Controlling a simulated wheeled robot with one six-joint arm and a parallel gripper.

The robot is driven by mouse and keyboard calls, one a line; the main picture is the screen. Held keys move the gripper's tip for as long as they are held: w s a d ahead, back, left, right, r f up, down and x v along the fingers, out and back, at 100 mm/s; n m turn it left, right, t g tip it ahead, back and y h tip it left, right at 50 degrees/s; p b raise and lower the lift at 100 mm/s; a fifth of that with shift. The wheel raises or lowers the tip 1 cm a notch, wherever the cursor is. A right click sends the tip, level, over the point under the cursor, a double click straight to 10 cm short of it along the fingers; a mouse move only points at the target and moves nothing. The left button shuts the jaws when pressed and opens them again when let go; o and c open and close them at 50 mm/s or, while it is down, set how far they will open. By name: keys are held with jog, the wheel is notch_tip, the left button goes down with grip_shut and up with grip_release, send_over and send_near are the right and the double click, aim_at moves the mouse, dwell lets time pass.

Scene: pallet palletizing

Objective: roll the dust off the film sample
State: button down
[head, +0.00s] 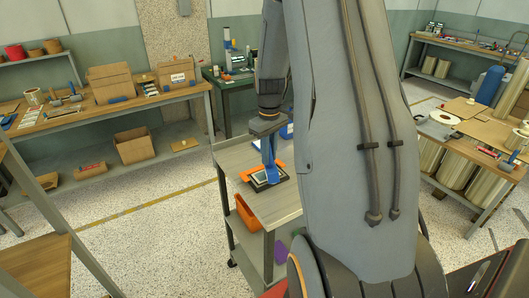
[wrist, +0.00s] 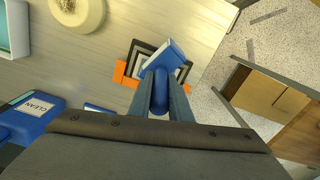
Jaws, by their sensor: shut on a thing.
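My gripper (wrist: 161,96) is shut on the handle of a blue roller (wrist: 166,56). The roller's blue head is over the film sample (wrist: 142,52), a dark-framed square with a pale inner border, and hides part of it. I cannot tell whether the roller touches the film. Orange pieces (wrist: 122,75) show at the sample's edges. In the head view my gripper (head: 269,134) points down over the cart, with the blue roller (head: 269,160) below it and the film sample (head: 264,181) underneath. My arm hides the cart's right part.
The sample lies near the edge of the grey cart top (head: 284,205). In the wrist view, a blue box marked CLEAN (wrist: 32,117), a cream round piece (wrist: 80,12) and a teal-edged tray (wrist: 12,48) stand to the left. An orange bin (head: 247,215) sits below the cart top.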

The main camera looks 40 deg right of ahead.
dwell(0.3)
jog(key=shift+r, duration=3.55)
